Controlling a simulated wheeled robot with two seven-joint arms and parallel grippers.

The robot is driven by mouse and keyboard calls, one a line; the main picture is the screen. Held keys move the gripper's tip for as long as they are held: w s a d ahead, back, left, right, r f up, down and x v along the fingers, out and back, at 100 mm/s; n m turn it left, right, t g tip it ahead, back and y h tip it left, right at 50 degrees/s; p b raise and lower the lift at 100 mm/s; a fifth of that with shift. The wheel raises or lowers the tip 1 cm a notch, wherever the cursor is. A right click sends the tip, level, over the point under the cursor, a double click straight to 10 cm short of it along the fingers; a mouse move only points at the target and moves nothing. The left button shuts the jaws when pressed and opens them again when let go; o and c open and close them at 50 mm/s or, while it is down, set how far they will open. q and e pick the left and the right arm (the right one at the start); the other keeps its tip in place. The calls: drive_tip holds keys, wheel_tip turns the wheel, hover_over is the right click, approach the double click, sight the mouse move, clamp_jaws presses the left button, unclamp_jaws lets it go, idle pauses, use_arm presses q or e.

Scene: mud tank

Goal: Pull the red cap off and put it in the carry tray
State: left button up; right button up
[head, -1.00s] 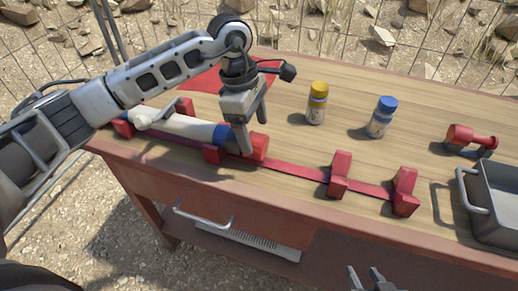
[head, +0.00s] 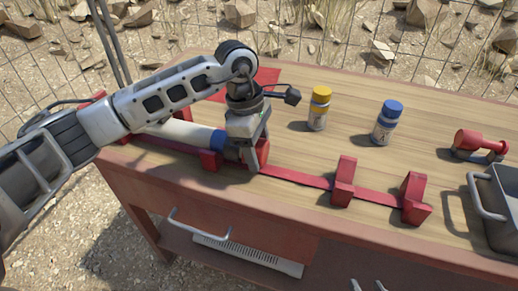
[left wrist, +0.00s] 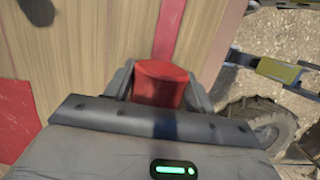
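The red cap (head: 263,152) is at the right end of a white tube (head: 185,132) with a blue band (head: 218,141), lying in red holders along the table's front. My left gripper (head: 256,156) comes down over the cap, one finger on each side. The left wrist view shows the cap (left wrist: 161,84) between the fingers with no clear gap, so it looks gripped. The cap is partly hidden by the near finger. The grey carry tray (head: 500,215) is cut off at the right edge. My right gripper (head: 368,286) barely shows at the bottom, fingertips apart and empty.
A yellow-capped bottle (head: 319,110) and a blue-capped bottle (head: 386,124) stand behind the rail. Two empty red holders (head: 343,181) (head: 415,198) rise right of the cap. A red tool-like object (head: 478,145) lies near the tray. Bare wood lies between.

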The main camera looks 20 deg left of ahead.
use_arm(q)
drive_tip(key=shift+d, duration=0.1)
drive_tip(key=shift+d, duration=1.2)
drive_tip(key=shift+d+b, duration=0.3)
drive_tip(key=shift+d, duration=0.5)
drive_tip(key=shift+s+d, duration=0.1)
drive_tip(key=shift+d, duration=0.3)
drive_tip(key=shift+r, duration=0.15)
